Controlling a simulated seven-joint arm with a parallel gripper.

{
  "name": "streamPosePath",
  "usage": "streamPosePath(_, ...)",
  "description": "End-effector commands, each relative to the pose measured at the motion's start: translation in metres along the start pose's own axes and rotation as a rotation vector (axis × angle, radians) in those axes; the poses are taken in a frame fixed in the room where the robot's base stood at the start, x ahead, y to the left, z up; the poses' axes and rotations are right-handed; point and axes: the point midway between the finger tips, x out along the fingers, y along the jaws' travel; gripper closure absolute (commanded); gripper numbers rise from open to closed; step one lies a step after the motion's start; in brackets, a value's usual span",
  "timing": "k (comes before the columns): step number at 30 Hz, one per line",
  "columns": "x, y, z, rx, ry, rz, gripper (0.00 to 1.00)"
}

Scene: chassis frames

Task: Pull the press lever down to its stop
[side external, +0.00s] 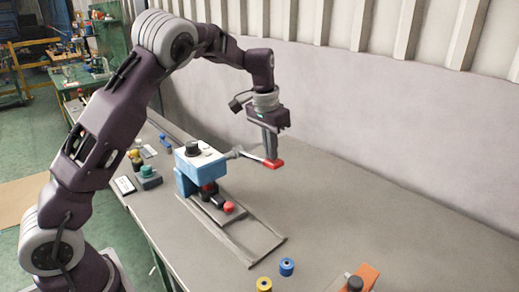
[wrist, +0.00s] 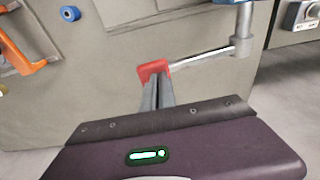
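The press (side external: 203,160) is a blue and white block with a dark knob on top, standing on the bench. Its lever (side external: 250,155) is a metal rod that sticks out to the right, roughly level, and ends in a red grip (side external: 274,163). The rod and red grip (wrist: 154,69) also show in the wrist view. My gripper (side external: 271,157) points down with its fingertips at the red grip. In the wrist view its fingers (wrist: 156,88) are close together and hide part of the grip. They look shut, with nothing clearly between them; exact contact is hidden.
A red button piece (side external: 229,207) sits on the flat rails (side external: 255,237) below the press. Blue (side external: 287,267) and yellow (side external: 264,284) rollers and an orange tool (side external: 362,277) lie toward the front. A grey-green box (side external: 148,177) stands left of the press. The bench right of the lever is clear.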

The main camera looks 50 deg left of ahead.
Motion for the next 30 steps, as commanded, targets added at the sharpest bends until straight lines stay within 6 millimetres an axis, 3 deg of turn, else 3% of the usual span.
streamPosePath(30,0.013,-0.001,0.003,-0.001,-0.004,-0.002,1.0)
